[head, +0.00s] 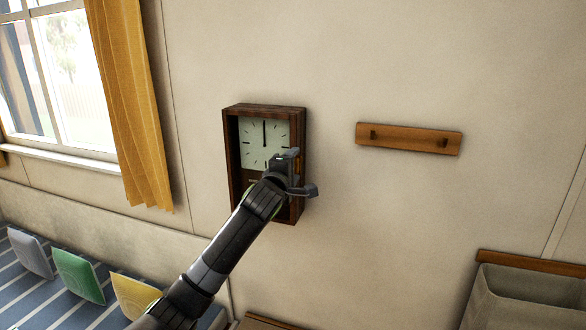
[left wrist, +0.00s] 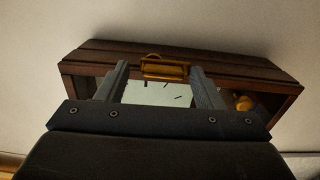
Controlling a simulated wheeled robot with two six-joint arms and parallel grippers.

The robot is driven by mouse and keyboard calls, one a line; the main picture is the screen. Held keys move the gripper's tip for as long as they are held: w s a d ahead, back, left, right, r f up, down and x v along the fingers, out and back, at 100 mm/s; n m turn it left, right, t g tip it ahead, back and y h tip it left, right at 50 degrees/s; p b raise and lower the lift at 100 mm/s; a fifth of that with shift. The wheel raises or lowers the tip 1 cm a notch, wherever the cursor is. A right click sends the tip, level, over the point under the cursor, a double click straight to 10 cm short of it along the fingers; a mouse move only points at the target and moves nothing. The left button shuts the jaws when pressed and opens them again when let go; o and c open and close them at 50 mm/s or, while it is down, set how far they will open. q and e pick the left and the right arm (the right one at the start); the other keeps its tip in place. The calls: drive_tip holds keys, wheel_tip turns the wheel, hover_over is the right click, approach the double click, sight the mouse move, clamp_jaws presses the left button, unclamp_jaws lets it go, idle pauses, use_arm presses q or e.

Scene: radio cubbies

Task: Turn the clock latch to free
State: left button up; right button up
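The clock (head: 262,137) is a dark wooden wall case with a pale dial, its hands pointing straight up. My left gripper (head: 301,172) is in front of its lower right part, with its two fingers apart. In the left wrist view, the clock case (left wrist: 180,55) lies across the picture. A brass piece that looks like the latch (left wrist: 165,69) shows between the spread fingertips, with no clear contact. My gripper hides the latch in the head view. My right gripper is not in view.
A wooden peg rail (head: 410,139) is on the wall right of the clock. A yellow curtain (head: 135,110) hangs at the left, above several cushions (head: 78,275). A grey bin (head: 525,295) is at lower right. A rounded brass part (left wrist: 245,103) shows inside the case.

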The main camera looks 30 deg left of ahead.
use_arm(q)
drive_tip(key=shift+f, duration=0.1)
drive_tip(key=b+v, duration=0.3)
drive_tip(key=v, duration=1.4)
drive_tip(key=shift+s+b, duration=0.2)
drive_tip(key=shift+b, duration=0.1)
drive_tip(key=shift+d, duration=0.1)
